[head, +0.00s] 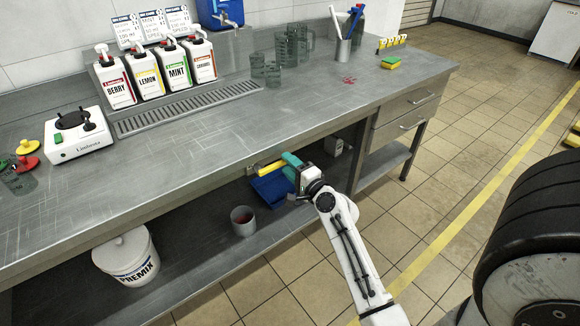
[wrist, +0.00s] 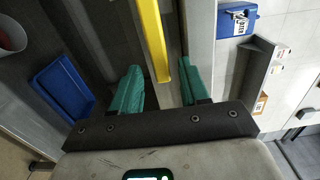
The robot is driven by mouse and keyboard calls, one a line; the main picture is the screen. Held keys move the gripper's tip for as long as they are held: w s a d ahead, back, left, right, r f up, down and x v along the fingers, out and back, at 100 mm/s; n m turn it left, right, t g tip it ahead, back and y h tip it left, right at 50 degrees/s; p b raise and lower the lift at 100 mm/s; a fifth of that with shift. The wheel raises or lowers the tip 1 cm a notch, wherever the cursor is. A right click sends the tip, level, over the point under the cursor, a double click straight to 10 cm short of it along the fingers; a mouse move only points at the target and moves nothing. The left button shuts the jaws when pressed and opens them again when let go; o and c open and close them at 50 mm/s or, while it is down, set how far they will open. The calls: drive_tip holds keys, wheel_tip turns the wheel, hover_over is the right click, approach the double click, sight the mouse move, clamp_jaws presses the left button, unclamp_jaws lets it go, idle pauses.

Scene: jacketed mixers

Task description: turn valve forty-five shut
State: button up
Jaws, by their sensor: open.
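A yellow valve lever (head: 266,168) sticks out below the front edge of the steel counter. In the wrist view the lever (wrist: 152,36) is a long yellow bar running down between the finger lines. My gripper (head: 287,162) is beside the lever's outer end, its teal fingers pointing at the counter. In the wrist view my gripper (wrist: 160,68) is open, with one finger on each side of the bar and gaps on both sides. The valve body is hidden, and I can read no number on it.
The counter (head: 215,150) overhangs a lower shelf holding a blue bin (head: 272,190), a grey pot (head: 243,222) and a white premix bucket (head: 125,262). Syrup bottles (head: 156,72) stand on top at the back. The tiled floor (head: 440,190) right of the counter is clear.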

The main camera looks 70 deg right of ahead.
drive_tip(key=v, duration=1)
drive_tip(key=shift+s+a+b, duration=0.2)
drive_tip(key=shift+s+b, duration=0.15)
drive_tip(key=shift+b, duration=0.1)
drive_tip(key=w+a+f+n+g+y+p, duration=0.1)
drive_tip(key=w+a+n+g+y+p, duration=0.15)
drive_tip(key=a+n+y, duration=0.45)
drive_tip(key=w+a+f+n+g+y+p, duration=0.1)
drive_tip(key=w+a+n+y+p, duration=0.25)
drive_tip(key=a+n, duration=0.45)
drive_tip(key=s+a+r+n+g+h+p, duration=0.1)
drive_tip(key=s+a+n+g+p, duration=0.4)
drive_tip(key=s+a+n+g, duration=0.4)
drive_tip(key=shift+s+a+r+g, duration=0.4)
drive_tip(key=shift+s+a+g, duration=0.45)
drive_tip(key=shift+s+a, duration=0.7)
